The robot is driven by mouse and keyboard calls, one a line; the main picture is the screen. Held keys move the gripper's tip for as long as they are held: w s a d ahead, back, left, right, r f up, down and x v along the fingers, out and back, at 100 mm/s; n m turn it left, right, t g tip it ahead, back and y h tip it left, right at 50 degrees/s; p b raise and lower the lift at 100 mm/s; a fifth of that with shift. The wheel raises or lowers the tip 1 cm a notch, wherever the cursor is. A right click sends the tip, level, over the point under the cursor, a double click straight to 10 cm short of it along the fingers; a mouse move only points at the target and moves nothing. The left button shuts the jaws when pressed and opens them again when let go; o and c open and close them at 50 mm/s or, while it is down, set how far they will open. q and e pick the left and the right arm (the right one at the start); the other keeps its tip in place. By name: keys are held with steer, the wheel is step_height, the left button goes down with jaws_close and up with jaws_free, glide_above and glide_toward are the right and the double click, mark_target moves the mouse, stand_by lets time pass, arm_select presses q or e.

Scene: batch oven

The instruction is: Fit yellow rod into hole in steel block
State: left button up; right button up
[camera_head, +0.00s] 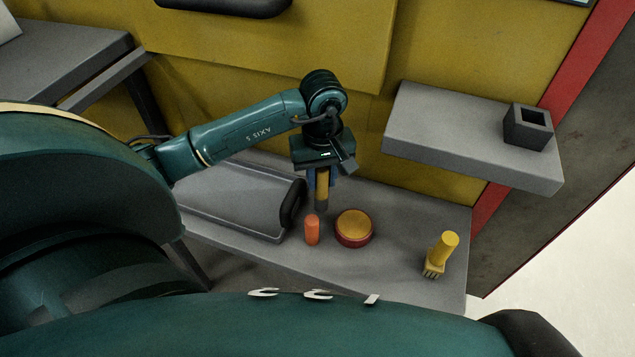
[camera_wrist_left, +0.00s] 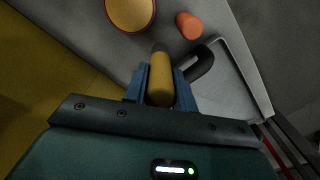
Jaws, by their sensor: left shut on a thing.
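My left gripper (camera_head: 320,176) is shut on a yellow rod (camera_head: 322,188) with a dark grey lower end. It holds the rod roughly upright over the grey table, and whether the tip touches the table is hard to tell. In the left wrist view the rod (camera_wrist_left: 160,82) sits between the blue fingers of the gripper (camera_wrist_left: 161,90). The steel block (camera_head: 513,131), a dark grey cube with a square opening in its top, stands on the raised grey shelf at the right, well away from the gripper. My right gripper is not in view.
The raised shelf (camera_head: 455,138) stands above the table (camera_head: 390,268). An orange cylinder (camera_head: 312,230) and a red-rimmed yellow disc (camera_head: 354,229) lie near the rod. A grey tray (camera_head: 235,203) with a black handle is left.

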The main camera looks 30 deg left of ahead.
mark_target(321, 191)
arm_select(q)
steer(key=shift+f, duration=2.15)
steer(key=shift+f+b, duration=0.1)
steer(key=shift+b, duration=0.2)
steer(key=shift+f, duration=0.15)
steer(key=o, duration=1)
